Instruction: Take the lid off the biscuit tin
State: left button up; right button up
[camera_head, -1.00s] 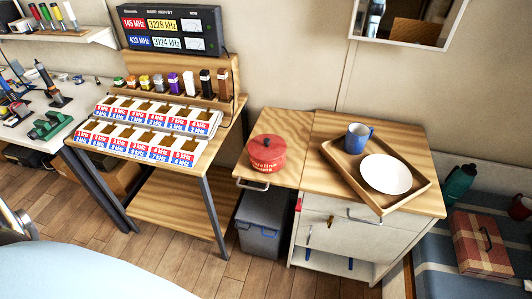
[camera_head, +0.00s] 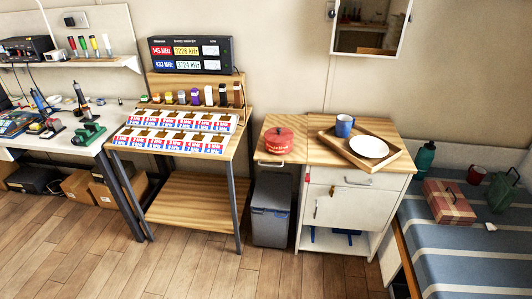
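Neither of my grippers is in view.
A wooden tray (camera_head: 396,160) with a blue mug (camera_head: 344,125) and a white plate (camera_head: 369,147) lies right of the tin. A cubby table (camera_head: 190,205) with labelled slots stands to the left. A grey bin (camera_head: 270,210) stands below. The floor in front is clear.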

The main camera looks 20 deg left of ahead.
aim_at(278, 135)
jog(key=u, duration=0.85)
jog(key=i, duration=1.6)
jog(key=z, duration=0.45)
